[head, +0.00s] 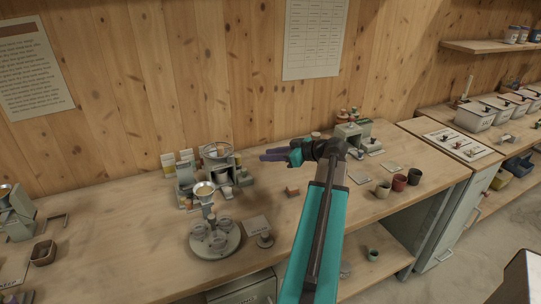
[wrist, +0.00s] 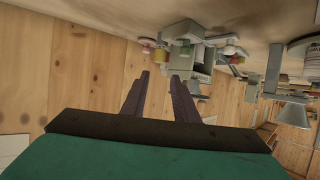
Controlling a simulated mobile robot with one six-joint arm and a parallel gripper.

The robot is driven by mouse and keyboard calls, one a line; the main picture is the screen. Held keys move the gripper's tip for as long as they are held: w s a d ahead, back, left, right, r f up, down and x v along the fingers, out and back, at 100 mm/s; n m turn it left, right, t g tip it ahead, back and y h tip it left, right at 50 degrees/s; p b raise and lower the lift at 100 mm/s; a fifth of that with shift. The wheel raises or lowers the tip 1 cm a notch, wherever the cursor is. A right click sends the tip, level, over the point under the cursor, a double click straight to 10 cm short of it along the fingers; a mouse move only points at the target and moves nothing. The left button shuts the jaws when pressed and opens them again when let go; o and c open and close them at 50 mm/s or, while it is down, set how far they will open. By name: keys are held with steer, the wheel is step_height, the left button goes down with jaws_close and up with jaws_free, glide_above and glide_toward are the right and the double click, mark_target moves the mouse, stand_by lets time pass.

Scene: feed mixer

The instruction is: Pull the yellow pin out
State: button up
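My gripper (head: 264,155) is in the air above the bench, pointing left in the head view. In the wrist view my gripper (wrist: 159,77) shows two dark purple fingers apart with nothing between them. A grey-green machine (head: 217,163) stands beyond the fingertips, apart from them. In the upside-down wrist view the machine (wrist: 190,58) carries several small coloured parts. A small yellow piece (wrist: 160,54) shows near its left side. I cannot tell whether it is the yellow pin, and no pin is clear in the head view.
A small brown block (head: 292,191) lies below my gripper. Another machine (head: 352,128) is partly behind my arm. Several cups (head: 399,183) stand at the right. The wooden wall (head: 150,100) runs behind.

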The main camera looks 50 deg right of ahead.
mark_target(240, 157)
steer(key=shift+p+x, duration=1.75)
steer(key=shift+x, duration=5.05)
steer(key=shift+c, duration=0.3)
jaws_close()
